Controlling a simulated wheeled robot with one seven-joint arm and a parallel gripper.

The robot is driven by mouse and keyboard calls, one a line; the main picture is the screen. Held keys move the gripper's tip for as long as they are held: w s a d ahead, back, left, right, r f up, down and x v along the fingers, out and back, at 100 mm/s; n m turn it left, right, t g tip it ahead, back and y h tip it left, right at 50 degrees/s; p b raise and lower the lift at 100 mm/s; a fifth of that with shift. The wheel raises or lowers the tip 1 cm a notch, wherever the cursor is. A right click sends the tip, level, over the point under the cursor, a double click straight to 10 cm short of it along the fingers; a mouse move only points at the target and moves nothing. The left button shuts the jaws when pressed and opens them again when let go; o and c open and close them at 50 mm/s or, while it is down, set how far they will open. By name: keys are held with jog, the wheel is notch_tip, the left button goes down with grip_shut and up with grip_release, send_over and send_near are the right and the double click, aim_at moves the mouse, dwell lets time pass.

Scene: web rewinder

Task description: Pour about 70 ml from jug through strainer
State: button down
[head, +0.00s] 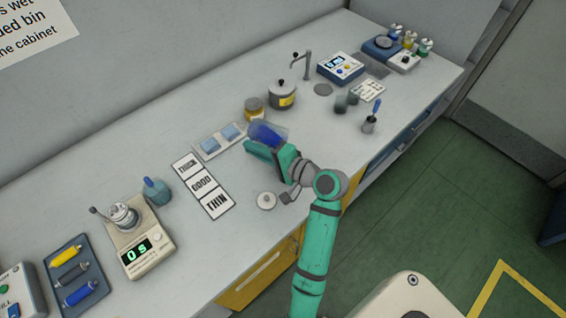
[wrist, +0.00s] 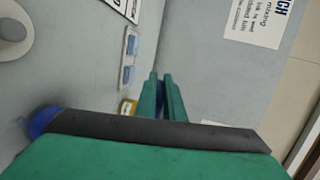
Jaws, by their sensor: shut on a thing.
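My gripper (head: 266,150) is shut on a see-through jug (head: 268,133) with blue liquid, held above the bench. The jug looks tilted and blurred, and my gripper's fingers partly hide it. In the wrist view the green fingers (wrist: 165,96) are close together, and a blurred blue patch (wrist: 42,121) shows at the left behind a dark bar. A silver cup-like piece with a long handle (head: 123,215), perhaps the strainer, sits on a beige device (head: 147,253) reading "0 s". It is far to the left of my gripper. I cannot tell if liquid is flowing.
THICK, GOOD and THIN cards (head: 202,185) lie between my gripper and the beige device, with a blue-grey bottle (head: 156,190) nearby. A white tray with blue pads (head: 208,149), a lidded pot (head: 283,95) and an amber jar (head: 254,108) stand behind. A white round piece (head: 266,201) lies in front.

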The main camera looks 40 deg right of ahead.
jog(key=shift+s+r, duration=0.1)
jog(key=shift+s, duration=0.15)
jog(key=shift+s+d+t, duration=0.3)
jog(key=shift+s+d, duration=0.05)
jog(key=shift+d, duration=0.15)
jog(key=g, duration=0.1)
jog(key=w+f+g, duration=0.1)
jog(key=g, duration=0.1)
jog(key=shift+a+f+h, duration=0.1)
jog(key=shift+a+h, duration=0.25)
jog(key=shift+h, duration=0.05)
jog(key=shift+w+r+g, duration=0.1)
jog(key=shift+r+g, duration=0.15)
jog(key=shift+g, duration=0.35)
jog(key=shift+f+g, duration=0.1)
jog(key=shift+g, duration=0.3)
jog(key=shift+a, duration=0.1)
